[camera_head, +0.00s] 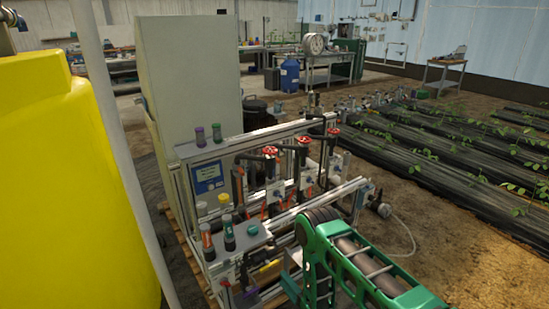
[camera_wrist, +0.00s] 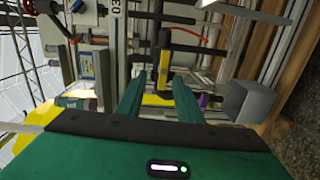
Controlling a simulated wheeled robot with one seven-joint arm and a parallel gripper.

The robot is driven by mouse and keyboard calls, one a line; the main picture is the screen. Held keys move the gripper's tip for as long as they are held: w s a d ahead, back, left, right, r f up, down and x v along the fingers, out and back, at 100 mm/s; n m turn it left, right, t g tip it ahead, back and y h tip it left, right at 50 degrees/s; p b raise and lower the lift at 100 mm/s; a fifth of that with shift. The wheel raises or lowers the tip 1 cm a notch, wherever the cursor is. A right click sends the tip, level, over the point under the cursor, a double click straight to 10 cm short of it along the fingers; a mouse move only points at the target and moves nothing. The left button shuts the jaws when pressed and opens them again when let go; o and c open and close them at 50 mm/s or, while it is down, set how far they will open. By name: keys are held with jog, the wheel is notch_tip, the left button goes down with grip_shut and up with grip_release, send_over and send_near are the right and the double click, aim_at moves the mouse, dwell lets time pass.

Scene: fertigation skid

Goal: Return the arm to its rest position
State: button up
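My green arm reaches from the lower right of the head view toward the near end of the fertigation skid (camera_head: 283,190). It is bent and extended, with its elbow beside the skid's lower right. In the wrist view, my gripper (camera_wrist: 156,90) has two green fingers standing apart with a gap between them. No object is visibly clamped there. A yellow and black fitting (camera_wrist: 164,66) shows just beyond the gap; its distance from the fingertips cannot be told. In the head view the gripper is largely hidden behind the arm and skid parts.
Skid pipes, red-handled valves (camera_head: 270,151) and metal rails crowd the space by my arm. A yellow tank (camera_head: 70,190) and a pale post (camera_head: 113,130) stand left, a grey cabinet (camera_head: 190,80) behind. A hose (camera_head: 408,235) lies right; bare floor and planted rows lie beyond.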

jog(key=w+d+r+m+h, duration=0.3)
jog(key=w+d+r+m, duration=0.1)
jog(key=w+r, duration=0.35)
jog(key=w+d+r+m+h, duration=0.35)
jog(key=w+r, duration=0.25)
jog(key=r, duration=0.2)
jog(key=s+d+r+m+g+h, duration=0.15)
jog(key=d+r+m, duration=0.3)
jog(key=r, duration=0.45)
jog(key=s+d+r+m+g+h, duration=0.1)
jog(key=s+d+r+m+g, duration=0.2)
jog(key=d+r, duration=0.45)
jog(key=s+d+r+m+g, duration=0.25)
jog(key=s+r, duration=0.25)
jog(key=s, duration=0.5)
jog(key=s+d+r+m+g, duration=0.1)
jog(key=s+r+m, duration=0.2)
jog(key=s+r, duration=0.45)
jog(key=s+d+r+m+g, duration=0.2)
jog(key=s+r+m, duration=0.15)
jog(key=s, duration=0.85)
jog(key=s+d+f+m+g, duration=0.1)
jog(key=s+d+m+g, duration=0.1)
jog(key=s+d, duration=0.3)
jog(key=s+d+f+m+g, duration=0.1)
jog(key=s+d+m+g, duration=0.2)
jog(key=s, duration=0.9)
jog(key=d+m, duration=0.1)
jog(key=d, duration=0.2)
